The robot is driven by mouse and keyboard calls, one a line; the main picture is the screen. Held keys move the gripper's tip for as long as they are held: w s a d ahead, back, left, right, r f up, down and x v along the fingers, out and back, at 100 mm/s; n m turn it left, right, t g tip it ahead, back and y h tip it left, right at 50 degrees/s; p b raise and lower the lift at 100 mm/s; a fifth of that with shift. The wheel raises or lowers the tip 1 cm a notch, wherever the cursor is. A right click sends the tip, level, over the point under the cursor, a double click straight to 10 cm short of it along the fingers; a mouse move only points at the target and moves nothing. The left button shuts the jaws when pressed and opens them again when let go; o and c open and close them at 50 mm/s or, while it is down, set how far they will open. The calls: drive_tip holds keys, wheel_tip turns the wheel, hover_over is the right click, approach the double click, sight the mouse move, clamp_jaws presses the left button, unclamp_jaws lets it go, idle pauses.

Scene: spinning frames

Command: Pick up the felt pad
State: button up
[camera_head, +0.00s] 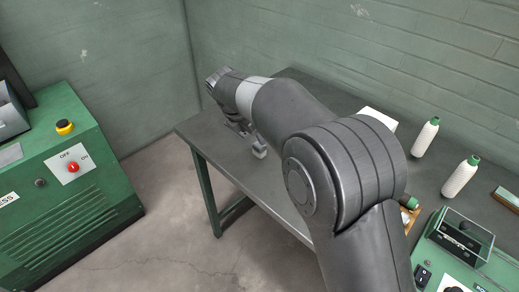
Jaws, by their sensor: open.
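My gripper (247,139) is at the far end of my arm, low over the left part of the grey table (200,141). Its two fingers are apart, and I see nothing clearly held between them. I cannot make out the felt pad for certain. A flat white thing (379,118) lies on the table behind my arm, partly hidden, and I cannot tell what it is. My arm covers much of the table's middle.
Two white bottles with green caps (427,136) (461,177) stand at the right. A green machine (452,246) is at the front right, with a flat green-topped object (507,199) behind it. A green cabinet (62,180) with buttons stands left, across open floor.

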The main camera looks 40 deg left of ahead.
sight(258, 145)
drive_tip(key=x, duration=0.9)
drive_tip(key=shift+s+a, duration=0.15)
drive_tip(key=c, duration=1.1)
